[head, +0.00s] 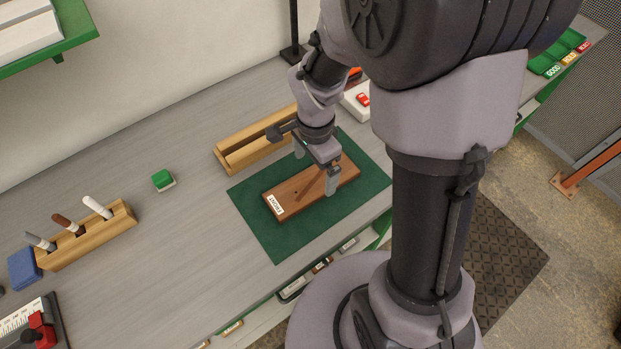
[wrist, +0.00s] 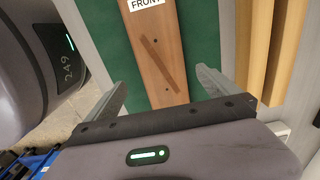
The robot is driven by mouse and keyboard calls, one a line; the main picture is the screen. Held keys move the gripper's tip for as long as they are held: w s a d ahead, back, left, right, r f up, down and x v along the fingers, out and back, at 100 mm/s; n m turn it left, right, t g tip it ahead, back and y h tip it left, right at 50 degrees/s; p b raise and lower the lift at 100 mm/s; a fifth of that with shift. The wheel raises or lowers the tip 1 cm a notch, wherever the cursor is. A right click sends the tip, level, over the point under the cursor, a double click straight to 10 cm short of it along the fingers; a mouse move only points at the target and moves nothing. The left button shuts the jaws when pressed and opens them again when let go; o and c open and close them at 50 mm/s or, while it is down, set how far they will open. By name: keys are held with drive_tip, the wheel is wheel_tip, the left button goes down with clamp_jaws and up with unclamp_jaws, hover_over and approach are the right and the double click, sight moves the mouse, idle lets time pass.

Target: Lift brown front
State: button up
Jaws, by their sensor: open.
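The brown front (head: 285,193) is a flat wooden board lying on the green mat (head: 275,241). It has a white label at its left end and a darker diagonal strip across its middle. In the wrist view the brown front (wrist: 152,35) runs up the picture, its label reading FRONT at the top, with small dark holes. My gripper (head: 316,168) is open over the board, one finger on each side across its width. In the wrist view my gripper (wrist: 162,80) also has the board between its spread fingers. Whether the fingers touch the board or mat cannot be told.
A slotted wooden rack (head: 250,147) stands just behind the mat. A green-topped block (head: 163,180) and a wooden holder with several markers (head: 88,237) are to the left. A white box with a red car picture (head: 355,103) is behind my arm. Bare grey table lies left of the mat.

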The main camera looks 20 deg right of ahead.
sight(313, 183)
drive_tip(key=f+b, duration=0.1)
drive_tip(key=f, duration=0.2)
drive_tip(key=f+b, duration=0.1)
drive_tip(key=f, duration=0.2)
drive_tip(key=shift+w+a, duration=0.2)
drive_tip(key=shift+r, duration=0.2)
drive_tip(key=shift+c, duration=0.2)
